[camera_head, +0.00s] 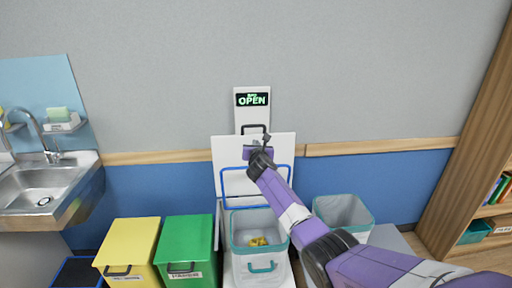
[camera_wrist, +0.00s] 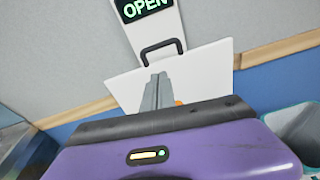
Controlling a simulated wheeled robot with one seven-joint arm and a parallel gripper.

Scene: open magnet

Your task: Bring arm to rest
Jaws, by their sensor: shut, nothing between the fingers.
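My gripper (camera_wrist: 157,93) is shut and empty, in front of the raised white lid (camera_wrist: 205,72) in the wrist view. In the head view my gripper (camera_head: 266,139) is at the end of my purple arm, in front of the white lid (camera_head: 229,150). I cannot tell whether it touches the lid. A white wall panel with a lit OPEN sign (camera_head: 252,99) and a dark handle (camera_head: 254,129) is just above. Below the lid stands an open bin (camera_head: 262,254) with yellow items (camera_head: 258,241) inside.
A yellow bin (camera_head: 128,241) and a green bin (camera_head: 186,240), both closed, stand at left. An open bin (camera_head: 343,207) is at right, partly behind my arm. A sink (camera_head: 42,182) is at far left and a wooden shelf (camera_head: 469,150) at far right.

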